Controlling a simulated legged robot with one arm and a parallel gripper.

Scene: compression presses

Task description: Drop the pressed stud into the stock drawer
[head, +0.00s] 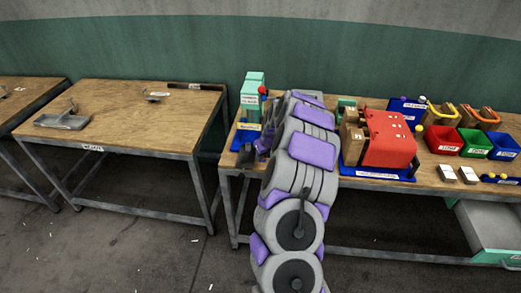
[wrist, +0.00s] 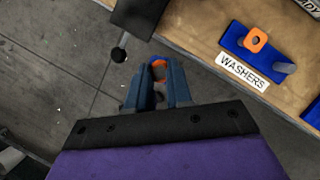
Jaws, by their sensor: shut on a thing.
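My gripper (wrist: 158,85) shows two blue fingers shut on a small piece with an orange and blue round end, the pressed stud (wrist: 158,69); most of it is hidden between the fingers. The held piece is over the floor, just off the table's edge. In the head view my gripper (head: 262,146) is at the left end of the right-hand bench, partly hidden by my arm. The stock drawer (head: 498,256) appears to be the open drawer with a pale inside and green front, under the bench at the lower right, far from my gripper.
In the wrist view a blue washer holder (wrist: 250,50) bears an orange washer, and a dark lever with a ball end (wrist: 118,54) is nearby. The right bench (head: 436,178) carries a red press (head: 388,140), a green press (head: 251,95) and bins (head: 443,141).

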